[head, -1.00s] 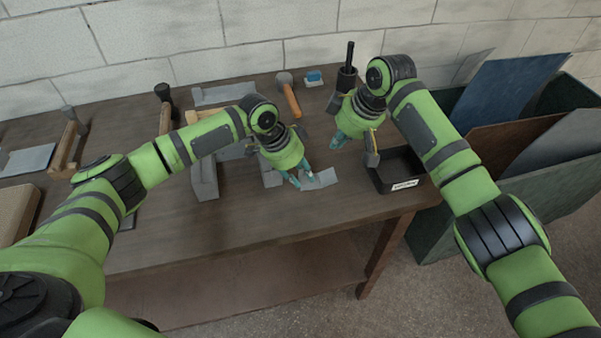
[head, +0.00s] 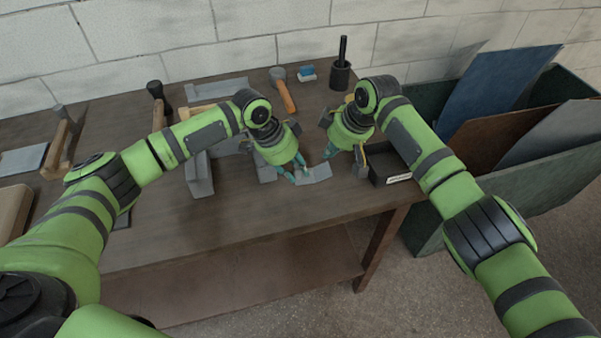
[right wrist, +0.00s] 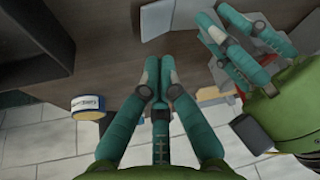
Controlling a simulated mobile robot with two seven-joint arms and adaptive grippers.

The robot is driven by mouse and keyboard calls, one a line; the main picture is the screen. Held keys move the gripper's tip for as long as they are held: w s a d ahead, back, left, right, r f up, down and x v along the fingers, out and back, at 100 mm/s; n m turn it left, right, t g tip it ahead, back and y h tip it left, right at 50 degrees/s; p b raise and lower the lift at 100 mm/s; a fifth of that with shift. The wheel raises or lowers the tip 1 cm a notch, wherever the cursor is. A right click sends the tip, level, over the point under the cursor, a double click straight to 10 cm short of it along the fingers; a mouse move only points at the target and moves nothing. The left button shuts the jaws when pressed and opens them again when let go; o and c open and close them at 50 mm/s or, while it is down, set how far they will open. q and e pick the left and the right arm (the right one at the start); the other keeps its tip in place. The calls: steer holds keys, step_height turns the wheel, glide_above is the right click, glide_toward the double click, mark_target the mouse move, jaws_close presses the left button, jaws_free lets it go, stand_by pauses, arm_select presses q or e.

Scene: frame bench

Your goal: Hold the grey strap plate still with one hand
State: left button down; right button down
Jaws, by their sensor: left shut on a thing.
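The grey strap plate (head: 317,174) is a small bent sheet near the front of the bench, right of a grey block fixture. It also shows at the top of the right wrist view (right wrist: 172,14).
A black labelled tray (head: 388,167) stands right of the plate, partly behind my right arm. A grey block fixture (head: 200,178) is to the left. The front bench is clear.

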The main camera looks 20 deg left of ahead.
arm_select(q)
steer(key=shift+f, duration=0.1)
arm_select(e)
steer(key=shift+f, duration=1.5)
stand_by(0.3)
step_height(320, 180, up, 8)
stand_by(0.9)
steer(key=shift+f, duration=0.1)
stand_by(0.3)
steer(key=shift+f, duration=3.9)
steer(key=shift+r, duration=0.1)
step_height(320, 180, up, 8)
